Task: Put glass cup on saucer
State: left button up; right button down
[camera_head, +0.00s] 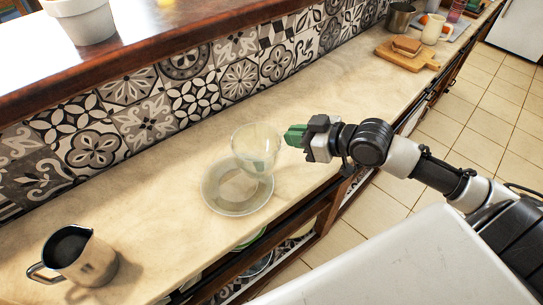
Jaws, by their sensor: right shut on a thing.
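The clear glass cup (255,146) is held upright, its lower part overlapping the upper right side of the saucer in the picture. The pale round saucer (248,207) lies on the counter below it. My right gripper (289,137), with green fingers, comes in from the right and is shut on the right side of the cup. I cannot tell whether the cup's base touches the saucer or hangs a little above it. My left gripper is not in view.
A metal pitcher (85,262) stands at the counter's near left. A tiled wall (140,115) runs along the back. A cutting board (405,58) with bread, a cream jug (433,29) and a metal pot (399,18) are at the far right. The counter (330,90) between is clear.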

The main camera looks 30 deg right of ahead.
aim_at(271, 147)
jog(key=a+f, duration=0.1)
jog(key=w+a+f, duration=0.1)
jog(key=a, duration=0.1)
jog(key=a+f+p, duration=0.1)
jog(key=a, duration=0.1)
jog(key=shift+w+a, duration=0.1)
jog(key=shift+w, duration=0.3)
notch_tip(271, 147, down, 4)
jog(key=shift+f, duration=0.15)
jog(key=c, duration=1.2)
grip_release()
